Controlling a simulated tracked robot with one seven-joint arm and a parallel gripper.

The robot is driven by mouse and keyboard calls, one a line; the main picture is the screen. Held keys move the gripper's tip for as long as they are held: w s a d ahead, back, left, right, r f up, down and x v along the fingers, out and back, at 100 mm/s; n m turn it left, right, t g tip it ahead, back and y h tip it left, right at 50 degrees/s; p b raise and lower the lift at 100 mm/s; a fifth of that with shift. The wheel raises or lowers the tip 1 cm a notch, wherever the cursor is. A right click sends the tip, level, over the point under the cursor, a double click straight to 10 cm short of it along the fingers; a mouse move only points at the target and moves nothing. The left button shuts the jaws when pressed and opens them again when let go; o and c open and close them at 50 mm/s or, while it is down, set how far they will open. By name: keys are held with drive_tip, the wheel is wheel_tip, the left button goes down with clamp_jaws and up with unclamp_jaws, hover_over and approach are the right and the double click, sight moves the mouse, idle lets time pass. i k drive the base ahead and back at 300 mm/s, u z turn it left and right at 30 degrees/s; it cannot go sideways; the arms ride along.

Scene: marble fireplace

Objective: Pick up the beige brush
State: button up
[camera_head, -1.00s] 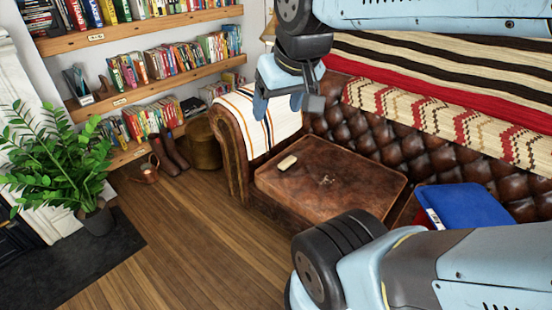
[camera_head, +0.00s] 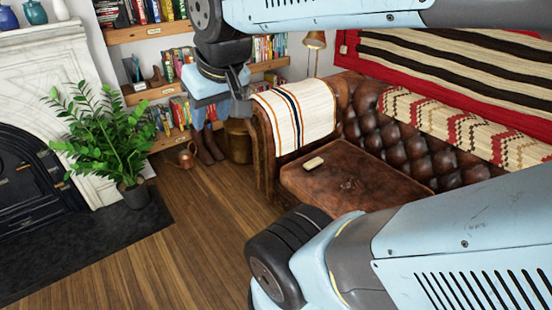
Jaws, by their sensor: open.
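The beige brush (camera_head: 314,163) is a small pale block lying on the brown leather seat (camera_head: 350,180) of the sofa, near the seat's left back corner. Nothing touches it apart from the seat. My gripper (camera_head: 220,112) is up and to the left of the brush in the picture, in front of the bookshelves. It points downward, open, with nothing seen between its fingers. It is clear of the brush.
A striped cloth (camera_head: 297,115) covers the sofa's left arm. A potted plant (camera_head: 108,145), a copper watering can (camera_head: 187,156) and boots (camera_head: 208,147) stand left of the sofa. The wooden floor (camera_head: 185,225) in front is clear.

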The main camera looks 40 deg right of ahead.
sight(309, 167)
drive_tip(key=u, duration=0.25)
drive_tip(key=i, duration=1.55)
drive_tip(key=z, duration=2.4)
drive_tip(key=i, duration=0.6)
drive_tip(key=z, duration=0.1)
drive_tip(key=k, duration=0.4)
drive_tip(key=z, duration=0.05)
